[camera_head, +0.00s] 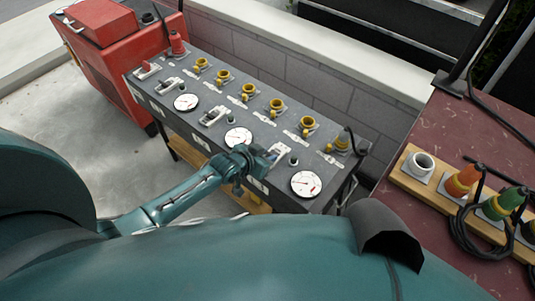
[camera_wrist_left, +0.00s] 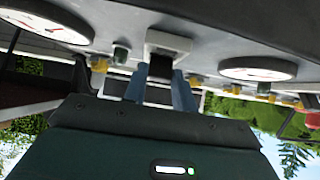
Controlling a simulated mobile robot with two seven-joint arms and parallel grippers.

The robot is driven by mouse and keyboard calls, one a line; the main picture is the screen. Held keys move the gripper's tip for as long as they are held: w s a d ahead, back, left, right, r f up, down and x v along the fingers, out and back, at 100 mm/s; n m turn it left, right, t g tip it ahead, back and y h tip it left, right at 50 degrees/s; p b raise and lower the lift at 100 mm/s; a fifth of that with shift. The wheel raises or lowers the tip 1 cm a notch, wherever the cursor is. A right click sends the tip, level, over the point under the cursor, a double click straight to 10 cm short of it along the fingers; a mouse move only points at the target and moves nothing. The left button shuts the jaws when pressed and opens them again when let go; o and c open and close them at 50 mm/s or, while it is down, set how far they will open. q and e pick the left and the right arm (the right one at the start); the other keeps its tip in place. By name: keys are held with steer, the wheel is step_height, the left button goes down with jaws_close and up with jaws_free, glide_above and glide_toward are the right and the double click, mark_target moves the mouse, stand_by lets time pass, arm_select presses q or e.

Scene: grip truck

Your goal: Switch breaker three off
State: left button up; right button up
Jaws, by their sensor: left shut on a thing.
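A dark grey power panel (camera_head: 205,134) carries a row of breaker switches in white frames. The one at the right end, taken as breaker three (camera_head: 281,151), sits between two round gauges, beside a small green lamp. My left gripper (camera_head: 265,160) reaches it from the left and front. In the left wrist view, the gripper's blue-grey fingers (camera_wrist_left: 160,88) are shut on the breaker's dark lever (camera_wrist_left: 164,63), inside its white frame (camera_wrist_left: 168,40). The fingers partly hide the lever, so its on or off position cannot be told. My right gripper is not in view.
White-faced gauges (camera_head: 238,138) and yellow sockets (camera_head: 276,104) line the panel. A black cable rises at its right end. A red generator (camera_head: 112,47) stands at the left. At the right, a maroon surface (camera_head: 455,128) holds a wooden board with coloured plugs (camera_head: 463,180).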

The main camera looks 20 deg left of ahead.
arm_select(q)
steer(key=shift+s+f+t, duration=0.1)
steer(key=shift+t, duration=0.2)
stand_by(0.4)
steer(key=o, duration=1)
steer(key=shift+s, duration=0.1)
steer(key=p+v, duration=0.1)
steer(key=v, duration=1.2)
steer(key=shift+a+p, duration=0.15)
steer(key=shift+p, duration=0.15)
